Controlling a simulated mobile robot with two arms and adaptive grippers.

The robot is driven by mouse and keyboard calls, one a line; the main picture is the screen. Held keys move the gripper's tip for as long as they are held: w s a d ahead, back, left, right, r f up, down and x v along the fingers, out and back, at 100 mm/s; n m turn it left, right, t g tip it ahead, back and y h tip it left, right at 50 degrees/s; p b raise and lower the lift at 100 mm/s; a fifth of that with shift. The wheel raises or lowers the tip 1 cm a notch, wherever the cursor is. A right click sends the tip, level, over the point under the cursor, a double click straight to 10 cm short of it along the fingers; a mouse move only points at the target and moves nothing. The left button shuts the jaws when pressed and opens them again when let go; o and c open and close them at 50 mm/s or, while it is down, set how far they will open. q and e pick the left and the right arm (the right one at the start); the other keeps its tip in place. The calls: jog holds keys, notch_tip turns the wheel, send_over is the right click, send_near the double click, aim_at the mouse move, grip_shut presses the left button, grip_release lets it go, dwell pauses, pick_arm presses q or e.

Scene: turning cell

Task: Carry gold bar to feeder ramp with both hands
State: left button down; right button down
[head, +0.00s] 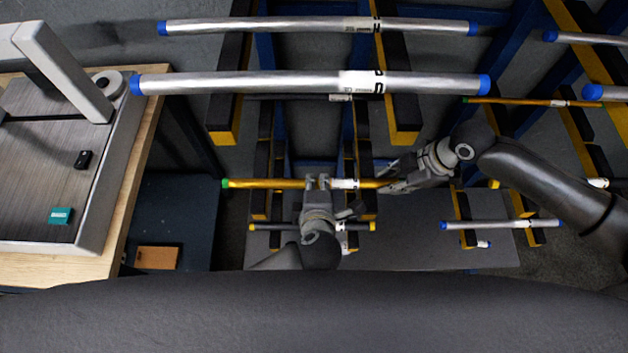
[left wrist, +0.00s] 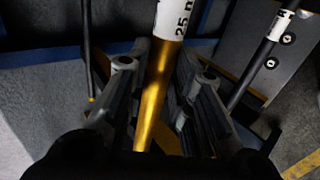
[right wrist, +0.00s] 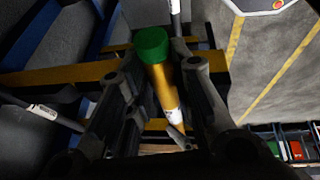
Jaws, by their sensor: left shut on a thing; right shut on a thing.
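The gold bar (head: 270,184) is a long golden rod with a green cap at its left end in the head view. It lies level across the lower middle. My left gripper (head: 318,182) is shut around it near its middle, beside the white label; in the left wrist view the bar (left wrist: 154,105) runs between the fingers. My right gripper (head: 388,186) is shut on its right part; the right wrist view shows a green-capped end (right wrist: 151,44) between the fingers. I cannot tell whether the bar touches the rack arms below it. I cannot identify the feeder ramp.
Silver bars with blue caps (head: 260,83) cross the upper rack, in front of the blue uprights. Rack arms with yellow tips (head: 222,138) stick out near the bar. A dark bar (head: 285,227) lies just below. A wooden bench (head: 140,170) with a grey machine stands left.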

jog(key=shift+w+r+p, duration=0.15)
jog(key=shift+r+p, duration=2.35)
jog(key=shift+r, duration=0.2)
jog(key=shift+f, duration=0.1)
